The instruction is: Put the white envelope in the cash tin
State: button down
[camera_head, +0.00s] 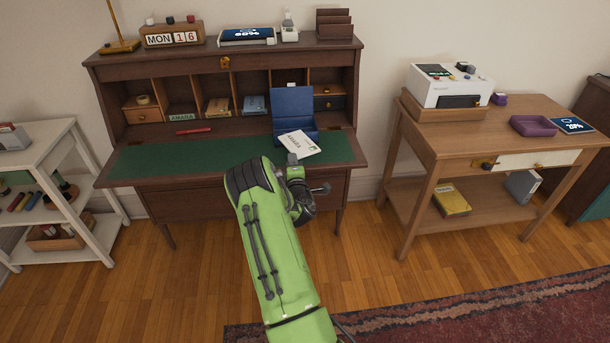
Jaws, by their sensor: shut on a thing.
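The white envelope (300,145) has dark print on it and is tilted. My gripper (293,159) is shut on its near edge and holds it at the front of the desk's green writing surface. The cash tin (292,102) is a blue box with its lid standing open. It sits on the writing surface just behind the envelope. The envelope overlaps the tin's front in this view, so the inside of the tin is mostly hidden. I cannot tell whether the envelope touches the tin.
The brown desk (230,175) has pigeonholes with small packets and drawers behind the tin. A wooden side table (440,143) stands to the right, and a white shelf (50,145) to the left.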

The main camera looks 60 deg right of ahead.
notch_tip(320, 180, down, 7)
jog(key=b, duration=0.2)
jog(key=shift+f, duration=0.1)
jog(key=shift+f, duration=0.15)
jog(key=c, duration=1.3)
grip_release()
